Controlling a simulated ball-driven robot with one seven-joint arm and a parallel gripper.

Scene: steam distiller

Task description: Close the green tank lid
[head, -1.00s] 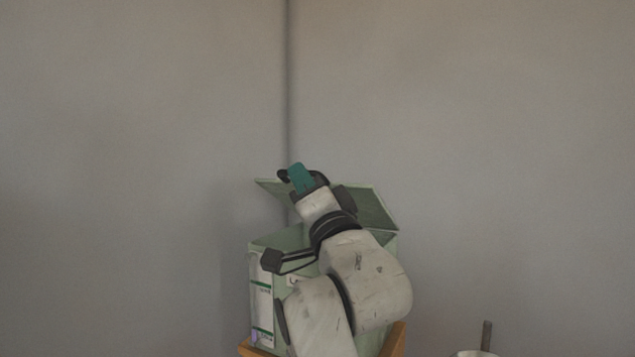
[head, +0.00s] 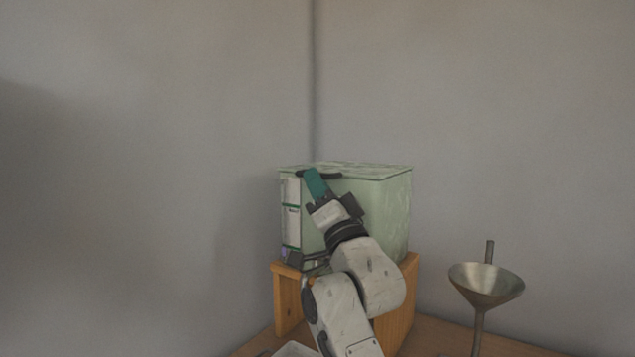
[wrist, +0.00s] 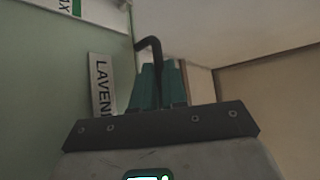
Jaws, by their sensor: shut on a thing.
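The green tank (head: 385,215) stands on a wooden stand in the corner. Its lid (head: 375,170) lies level along the tank's top edge, with no clear gap visible in the head view. A black handle (head: 334,175) sticks out at the lid's front edge. My gripper (head: 313,174) is at this front edge, its teal fingers shut on the handle. The wrist view shows the teal fingers (wrist: 158,85) together around the dark bent handle (wrist: 150,44), beside the tank's green wall (wrist: 50,80). My fingers hide part of the handle.
The wooden stand (head: 287,300) holds the tank above a wooden table (head: 440,338). A metal funnel (head: 487,287) on a stand is at the right. A pale object (head: 295,350) shows at the bottom edge. Grey walls (head: 480,100) meet behind the tank.

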